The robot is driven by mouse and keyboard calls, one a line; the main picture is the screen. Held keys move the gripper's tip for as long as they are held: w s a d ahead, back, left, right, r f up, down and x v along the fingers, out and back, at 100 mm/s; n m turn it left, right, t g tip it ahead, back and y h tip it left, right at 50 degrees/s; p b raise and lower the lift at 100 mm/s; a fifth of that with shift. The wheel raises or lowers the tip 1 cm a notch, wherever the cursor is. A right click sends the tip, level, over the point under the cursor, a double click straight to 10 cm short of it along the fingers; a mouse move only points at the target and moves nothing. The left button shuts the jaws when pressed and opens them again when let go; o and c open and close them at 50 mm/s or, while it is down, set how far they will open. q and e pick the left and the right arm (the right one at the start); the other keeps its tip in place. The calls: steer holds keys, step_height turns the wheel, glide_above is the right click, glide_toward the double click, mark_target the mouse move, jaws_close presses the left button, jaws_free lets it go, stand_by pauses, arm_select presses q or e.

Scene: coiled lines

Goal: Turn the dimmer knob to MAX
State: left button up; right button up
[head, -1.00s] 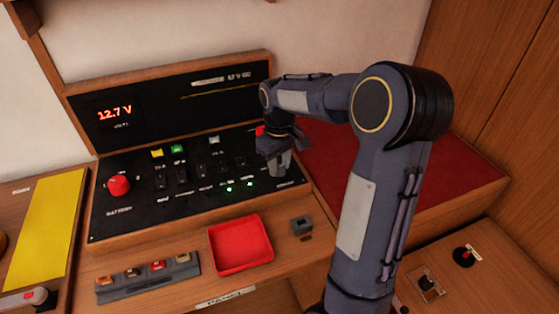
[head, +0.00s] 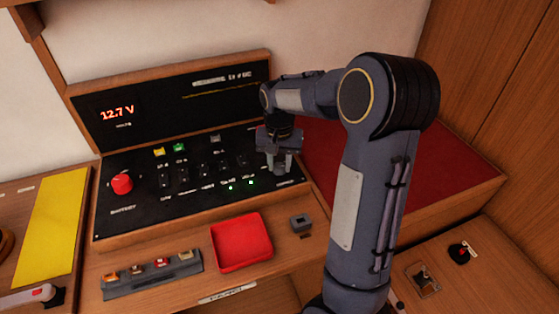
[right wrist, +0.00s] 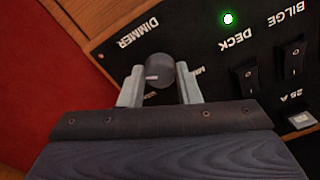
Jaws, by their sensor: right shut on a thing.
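The dimmer knob (right wrist: 160,74) is a dark round knob with a pale pointer mark, at the corner of the black switch panel (head: 130,212). In the right wrist view the pointer mark lies toward the left. The word DIMMER is beside the knob. My right gripper (right wrist: 160,88) is shut on the knob, one pale finger on each side. In the head view the right gripper (head: 283,165) is over the panel's right end and hides the knob. A label beside the right finger is partly covered. My left gripper is not in view.
Rocker switches and green lights (head: 251,182) sit left of the gripper. A red knob (head: 122,184) is at the panel's left. A red tray (head: 240,262), a small grey block (head: 301,223) and a fuse strip (head: 152,275) lie in front. A red cushion (head: 400,175) is at right.

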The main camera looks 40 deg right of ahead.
mark_target(279, 166)
steer(key=shift+m, duration=0.5)
steer(key=o, duration=1)
step_height(279, 166, up, 8)
steer(key=shift+f, duration=0.1)
stand_by(0.4)
steer(key=s+a+n+t+y, duration=0.1)
steer(key=s+a+n+t, duration=0.1)
steer(key=s+a, duration=0.3)
steer(key=s+a+n+t+y, duration=0.1)
steer(key=s+a+n, duration=0.2)
steer(key=s+a, duration=0.2)
steer(key=s+a+f+n+t+y, duration=0.1)
steer(key=s+a+n+t, duration=0.1)
steer(key=s+a, duration=0.4)
steer(key=shift+s+a+f+n+t+y, duration=0.1)
steer(key=shift+s+n+t+y, duration=0.15)
steer(key=shift+s, duration=0.9)
steer(key=shift+s+n+t+y, duration=0.15)
steer(key=shift+s+n, duration=0.2)
steer(key=shift+s, duration=0.75)
